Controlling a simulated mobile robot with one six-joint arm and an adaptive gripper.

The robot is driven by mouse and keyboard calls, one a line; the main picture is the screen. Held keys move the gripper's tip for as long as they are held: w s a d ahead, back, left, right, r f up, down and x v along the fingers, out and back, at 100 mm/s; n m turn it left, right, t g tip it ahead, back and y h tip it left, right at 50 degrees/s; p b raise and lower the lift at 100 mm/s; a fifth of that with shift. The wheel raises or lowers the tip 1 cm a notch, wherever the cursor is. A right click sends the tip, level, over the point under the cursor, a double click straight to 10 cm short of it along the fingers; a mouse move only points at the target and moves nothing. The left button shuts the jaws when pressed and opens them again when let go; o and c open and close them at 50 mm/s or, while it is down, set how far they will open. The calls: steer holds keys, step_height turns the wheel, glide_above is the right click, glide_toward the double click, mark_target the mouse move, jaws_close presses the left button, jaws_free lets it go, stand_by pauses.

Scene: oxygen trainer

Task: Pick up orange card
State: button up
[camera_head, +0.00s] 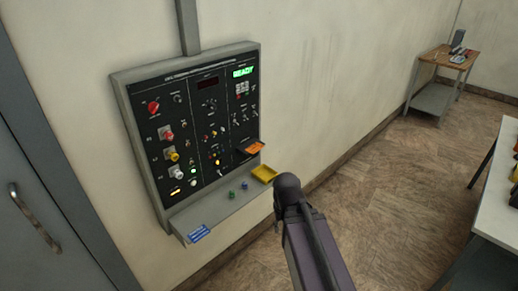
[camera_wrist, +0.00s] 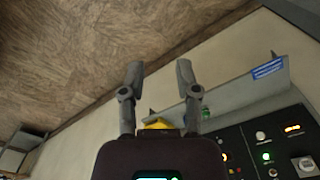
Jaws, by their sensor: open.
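The orange card (camera_head: 255,148) sticks out at the lower right of the control panel (camera_head: 226,160) in the head view, just above a small yellow tray (camera_head: 264,174). I cannot make the card out in the wrist view. My gripper (camera_wrist: 160,72) shows in the wrist view with its two fingers apart and nothing between their tips. The yellow tray (camera_wrist: 158,125) shows there partly, behind the base of the fingers. In the head view my arm is right of the tray and its fingers are not clearly seen.
A grey door (camera_head: 40,180) is at left. A white table (camera_head: 497,210) and a wooden cart (camera_head: 447,58) stand at right. Open floor lies between.

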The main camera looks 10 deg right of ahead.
steer(key=shift+d, duration=0.15)
steer(key=w+a+f+m+t+y+b, duration=0.1)
steer(key=w+a+f+t+y+b, duration=0.15)
steer(key=w, duration=0.35)
steer(key=w+a+f+m+t+y+b, duration=0.1)
steer(key=w+t+y+b, duration=0.1)
steer(key=w+b, duration=0.25)
steer(key=w+a+f+m+t+y+b, duration=0.1)
steer(key=w+a+t+y+b, duration=0.15)
steer(key=w, duration=0.35)
steer(key=w+d+r+m+t+b, duration=0.1)
steer(key=w+d+m+t+b, duration=0.3)
steer(key=w, duration=0.4)
steer(key=w+d+r+m+t+b, duration=0.1)
steer(key=w+d+m+t+b, duration=0.4)
steer(key=w+d+m+b, duration=0.1)
steer(key=shift+w+d+r+m+t+b, duration=0.3)
steer(key=shift+w+d+b, duration=0.2)
steer(key=shift+w, duration=0.5)
steer(key=shift+a, duration=0.1)
